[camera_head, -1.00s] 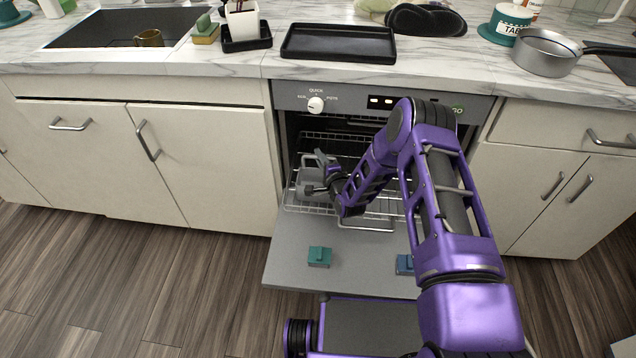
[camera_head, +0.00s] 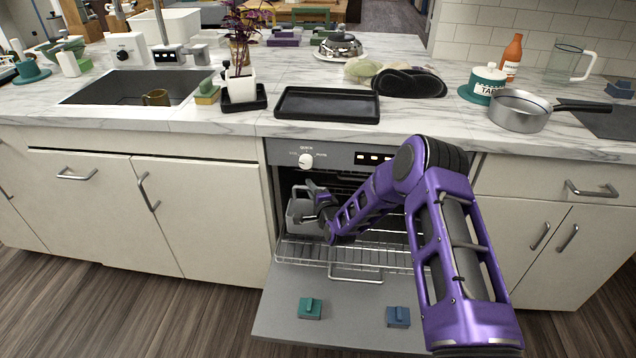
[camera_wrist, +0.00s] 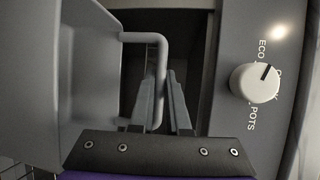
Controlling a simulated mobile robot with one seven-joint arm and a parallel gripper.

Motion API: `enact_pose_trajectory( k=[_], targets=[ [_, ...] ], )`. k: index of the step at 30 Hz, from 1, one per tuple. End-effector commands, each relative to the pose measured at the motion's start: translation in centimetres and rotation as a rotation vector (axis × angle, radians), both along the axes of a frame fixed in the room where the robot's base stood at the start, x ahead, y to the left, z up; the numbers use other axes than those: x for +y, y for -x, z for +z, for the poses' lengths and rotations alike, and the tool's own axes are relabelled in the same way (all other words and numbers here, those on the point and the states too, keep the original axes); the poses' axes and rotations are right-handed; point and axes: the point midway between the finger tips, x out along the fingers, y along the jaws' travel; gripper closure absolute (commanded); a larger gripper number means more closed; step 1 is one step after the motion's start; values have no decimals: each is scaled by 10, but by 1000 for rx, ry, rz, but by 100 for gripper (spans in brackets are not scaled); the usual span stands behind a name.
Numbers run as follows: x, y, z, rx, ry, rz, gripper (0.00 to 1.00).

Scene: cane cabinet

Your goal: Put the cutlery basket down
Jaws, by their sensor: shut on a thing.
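The grey cutlery basket (camera_head: 299,213) is at the left side of the open dishwasher's mouth, below its control panel. It seems to be above the wire rack (camera_head: 350,253); whether it touches the rack is hard to tell. My gripper (camera_head: 318,193) is at the basket's upper right and shut on its handle. In the wrist view the basket's grey wall (camera_wrist: 95,75) fills the left side, and its bent handle (camera_wrist: 145,38) runs between my gripper's fingers (camera_wrist: 165,85). The basket's inside and underside are hidden.
The dishwasher door (camera_head: 350,318) is folded down, with a green block (camera_head: 310,308) and a blue block (camera_head: 398,317) on it. The knob (camera_wrist: 254,83) and control panel are close to my gripper's right in the wrist view. A black tray (camera_head: 327,104) lies on the counter above.

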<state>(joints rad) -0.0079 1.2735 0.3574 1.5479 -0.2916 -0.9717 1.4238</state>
Motion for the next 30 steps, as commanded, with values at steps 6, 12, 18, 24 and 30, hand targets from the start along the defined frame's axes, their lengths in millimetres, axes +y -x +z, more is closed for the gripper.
enact_pose_trajectory(
  k=[6,12,18,24,30],
  targets=[
    [-4,1,11,0,-3,-9,100],
    [-48,22,43,3,-18,-78,100],
    [-115,65,86,5,-30,-193,100],
    [-180,121,129,2,-22,-321,100],
    [-220,164,156,0,-7,-409,100]
  ],
)
